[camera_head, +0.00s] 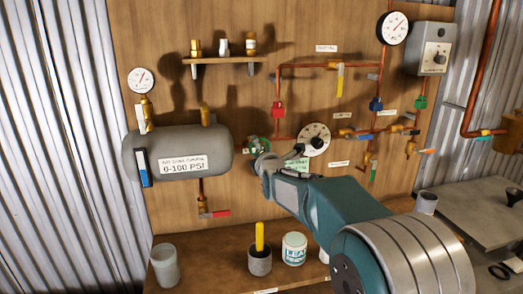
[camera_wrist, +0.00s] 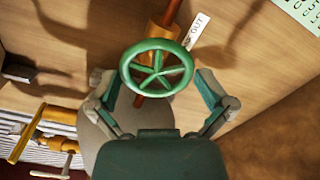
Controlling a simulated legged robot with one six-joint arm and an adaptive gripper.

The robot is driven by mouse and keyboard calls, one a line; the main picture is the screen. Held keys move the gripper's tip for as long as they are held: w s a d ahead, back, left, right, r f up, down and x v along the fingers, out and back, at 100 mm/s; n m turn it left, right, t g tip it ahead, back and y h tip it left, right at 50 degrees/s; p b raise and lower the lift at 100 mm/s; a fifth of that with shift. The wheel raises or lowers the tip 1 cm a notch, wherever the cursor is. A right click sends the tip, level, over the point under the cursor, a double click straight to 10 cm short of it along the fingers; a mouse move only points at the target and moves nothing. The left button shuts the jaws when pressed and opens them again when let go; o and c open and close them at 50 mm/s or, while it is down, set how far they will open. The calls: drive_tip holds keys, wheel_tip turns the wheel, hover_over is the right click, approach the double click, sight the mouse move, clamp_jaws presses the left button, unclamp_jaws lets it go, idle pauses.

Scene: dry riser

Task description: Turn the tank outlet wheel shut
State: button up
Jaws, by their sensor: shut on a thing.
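The tank outlet wheel (camera_wrist: 157,68) is a green spoked handwheel on a brass valve body (camera_wrist: 163,40), with a tag reading "OUT" beside it. In the wrist view my gripper (camera_wrist: 162,82) has one finger at each side of the wheel and is shut on its rim. In the head view the green wheel (camera_head: 257,144) shows just right of the grey tank (camera_head: 215,147), partly hidden by my gripper (camera_head: 265,160). The fingertip contact is hard to make out there.
The wooden board carries copper pipes, gauges (camera_head: 314,139) and several coloured valve handles close around my arm. A small shelf (camera_head: 224,60) with fittings is above the tank. The bench below holds a grey cup (camera_head: 165,265) and a white tub (camera_head: 294,248).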

drive_tip(key=n, duration=3.4)
drive_tip(key=shift+w+d+r+n, duration=0.1)
drive_tip(key=shift+w+d+n, duration=0.1)
drive_tip(key=shift+n, duration=0.1)
drive_tip(key=shift+w+a+f+m, duration=0.25)
drive_tip(key=shift+w+m, duration=0.1)
drive_tip(key=shift+m, duration=0.55)
drive_tip(key=shift+c, duration=0.4)
drive_tip(key=m, duration=0.3)
drive_tip(key=shift+a+f+m, duration=0.1)
drive_tip(key=shift+m, duration=0.2)
drive_tip(key=shift+s, duration=0.1)
drive_tip(key=shift+s+a+m, duration=0.1)
drive_tip(key=shift+s+m, duration=0.1)
drive_tip(key=shift+m, duration=0.1)
